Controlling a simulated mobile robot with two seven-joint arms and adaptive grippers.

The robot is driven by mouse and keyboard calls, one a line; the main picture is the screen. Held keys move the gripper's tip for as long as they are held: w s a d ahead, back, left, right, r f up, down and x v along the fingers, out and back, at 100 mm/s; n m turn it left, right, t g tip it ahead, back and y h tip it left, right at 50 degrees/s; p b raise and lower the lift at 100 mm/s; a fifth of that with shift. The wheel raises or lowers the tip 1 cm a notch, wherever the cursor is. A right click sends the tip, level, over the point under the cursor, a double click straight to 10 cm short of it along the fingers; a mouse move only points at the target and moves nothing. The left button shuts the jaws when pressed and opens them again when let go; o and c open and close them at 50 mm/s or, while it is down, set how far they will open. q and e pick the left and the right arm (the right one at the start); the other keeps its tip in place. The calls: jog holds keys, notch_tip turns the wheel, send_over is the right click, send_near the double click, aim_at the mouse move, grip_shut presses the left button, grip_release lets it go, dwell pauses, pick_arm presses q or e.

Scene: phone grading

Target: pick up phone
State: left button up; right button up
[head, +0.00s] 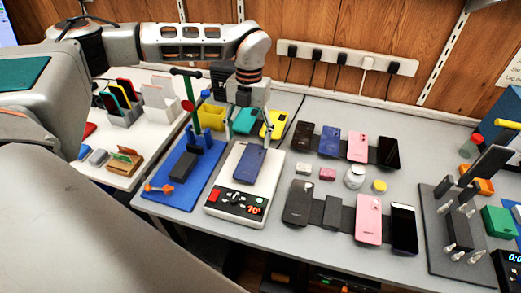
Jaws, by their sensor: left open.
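My left gripper (249,118) is open and empty. It points down just beyond the far end of this phone; I cannot tell its exact height above it. More phones lie to the right in two rows. The back row holds a dark phone (302,136), a blue phone (330,142), a pink phone (358,147) and a black phone (389,152). The front row holds a grey phone (298,202), a pink phone (369,219) and a black phone (404,229).
A blue mat (179,196) with a green-posted stand is left of the plate. Small jars (354,177) stand between the phone rows. A dark fixture (460,230) stands at the right. A power strip (346,58) is on the wall. Card racks (120,102) stand at the left.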

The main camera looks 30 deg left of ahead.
aim_at(251, 161)
pick_arm(q)
jog(key=shift+w+a+f, duration=0.1)
jog(key=shift+w+f, duration=0.1)
jog(key=shift+w, duration=0.15)
jog(key=shift+f, duration=0.4)
jog(key=shift+s+f, duration=0.4)
jog(key=shift+f, duration=0.3)
jog(key=f, duration=0.2)
jog(key=d+f, duration=0.1)
jog(key=f, duration=0.1)
jog(key=shift+d+f+p, duration=0.1)
jog(key=shift+f+p, duration=0.05)
jog(key=shift+p, duration=0.15)
jog(key=shift+s+f, duration=0.1)
jog(key=shift+f, duration=0.3)
pick_arm(e)
jog(key=shift+s, duration=0.3)
pick_arm(q)
jog(key=c, duration=1.1)
jog(key=shift+c, duration=0.8)
pick_arm(e)
jog(key=shift+f, duration=0.1)
